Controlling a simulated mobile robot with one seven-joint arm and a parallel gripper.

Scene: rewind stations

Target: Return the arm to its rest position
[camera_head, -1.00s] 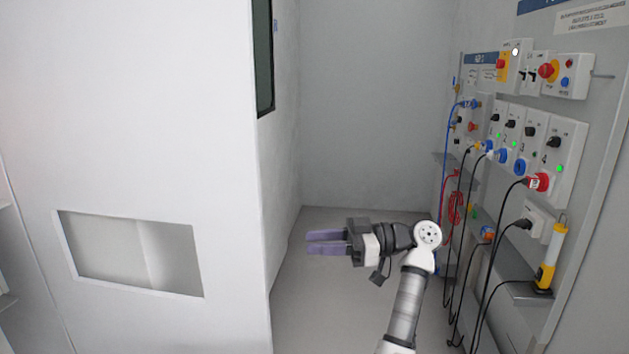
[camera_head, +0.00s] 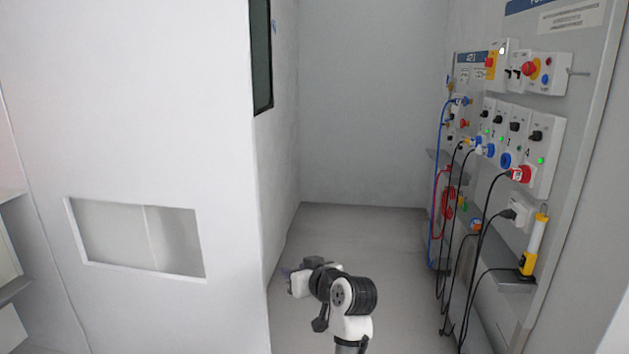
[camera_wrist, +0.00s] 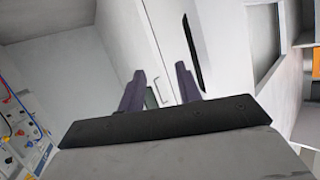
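My gripper (camera_wrist: 158,85) shows in the wrist view with its two purple-grey fingers spread apart and nothing between them. In the head view my gripper (camera_head: 287,271) is mostly hidden behind my own wrist, low in the picture near the corner of the white wall block. My arm is folded low, well left of the panel. It touches nothing that I can see.
A panel (camera_head: 578,105) with switches, coloured plugs and hanging black cables (camera_head: 487,235) stands on the right. A yellow lamp (camera_head: 535,243) sits on its small shelf. A white wall block (camera_head: 150,120) with a recessed opening (camera_head: 140,237) fills the left. The floor (camera_head: 385,235) between is clear.

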